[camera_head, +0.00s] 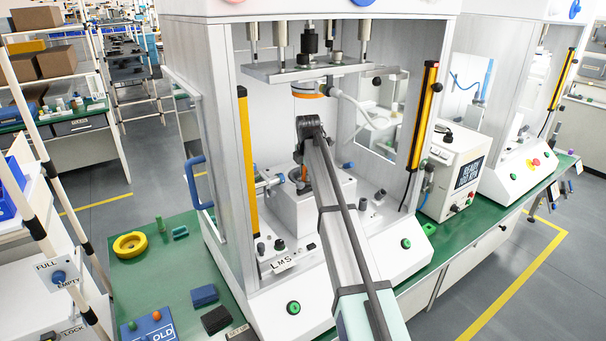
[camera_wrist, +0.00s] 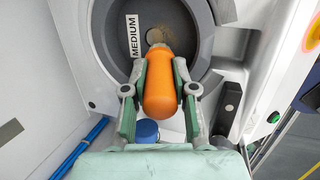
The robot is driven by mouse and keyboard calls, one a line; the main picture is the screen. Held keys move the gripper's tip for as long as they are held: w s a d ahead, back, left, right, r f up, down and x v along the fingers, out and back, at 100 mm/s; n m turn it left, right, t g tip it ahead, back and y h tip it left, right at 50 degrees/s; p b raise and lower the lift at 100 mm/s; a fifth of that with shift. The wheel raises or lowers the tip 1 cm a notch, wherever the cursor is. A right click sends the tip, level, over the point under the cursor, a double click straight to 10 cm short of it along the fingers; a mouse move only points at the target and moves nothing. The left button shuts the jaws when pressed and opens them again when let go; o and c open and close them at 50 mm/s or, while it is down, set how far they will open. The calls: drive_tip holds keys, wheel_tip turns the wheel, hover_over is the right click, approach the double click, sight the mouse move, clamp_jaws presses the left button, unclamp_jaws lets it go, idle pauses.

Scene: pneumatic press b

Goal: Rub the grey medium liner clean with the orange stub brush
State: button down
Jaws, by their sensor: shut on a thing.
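The grey liner (camera_wrist: 200,60) is a round, open bowl-like recess with a white MEDIUM label on its inner wall, in the upper middle of the wrist view. Brownish specks of dirt (camera_wrist: 182,32) lie inside it near the brush head. My gripper (camera_wrist: 160,82) is shut on the orange stub brush (camera_wrist: 160,88), one finger on each side of the handle. The brush's pale round head (camera_wrist: 154,37) points into the liner; I cannot tell whether it touches. In the head view my arm reaches into the press, over the white block (camera_head: 342,188), and hides most of the liner.
The press plate (camera_head: 285,72) with an orange ring (camera_head: 308,93) hangs above my gripper. Yellow-edged posts (camera_head: 423,118) stand at the press sides. A yellow ring (camera_head: 130,245), a blue block (camera_head: 204,295) and a black block (camera_head: 216,319) lie on the green bench at left.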

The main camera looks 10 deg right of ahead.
drive_tip(key=shift+w+d+f, duration=0.1)
drive_tip(key=shift+w+d, duration=0.2)
drive_tip(key=shift+d, duration=0.45)
drive_tip(key=shift+w+d+r, duration=0.1)
drive_tip(key=shift+w+d, duration=0.25)
drive_tip(key=shift+d, duration=0.35)
drive_tip(key=shift+w+d+f, duration=0.1)
drive_tip(key=shift+w+d, duration=0.2)
drive_tip(key=shift+d, duration=0.45)
drive_tip(key=shift+s+a+f+p, duration=0.15)
drive_tip(key=shift+s+a, duration=0.25)
drive_tip(key=shift+a, duration=0.5)
drive_tip(key=shift+s+a+r+p, duration=0.15)
drive_tip(key=shift+s+a, duration=0.25)
drive_tip(key=shift+a, duration=0.55)
drive_tip(key=shift+s+a+f+p, duration=0.15)
drive_tip(key=shift+s+a, duration=0.25)
drive_tip(key=shift+a, duration=0.5)
drive_tip(key=shift+s+a+f, duration=0.1)
drive_tip(key=shift+s+a, duration=0.05)
drive_tip(key=shift+a, duration=0.1)
drive_tip(key=shift+a+r+p, duration=0.25)
drive_tip(key=shift+r+p, duration=0.1)
drive_tip(key=shift+r, duration=0.3)
drive_tip(key=shift+d+r+p, duration=0.15)
drive_tip(key=shift+r+p, duration=0.35)
drive_tip(key=shift+r, duration=0.75)
drive_tip(key=shift+d+r+p, duration=0.1)
drive_tip(key=shift+r+p, duration=0.35)
drive_tip(key=shift+r, duration=0.8)
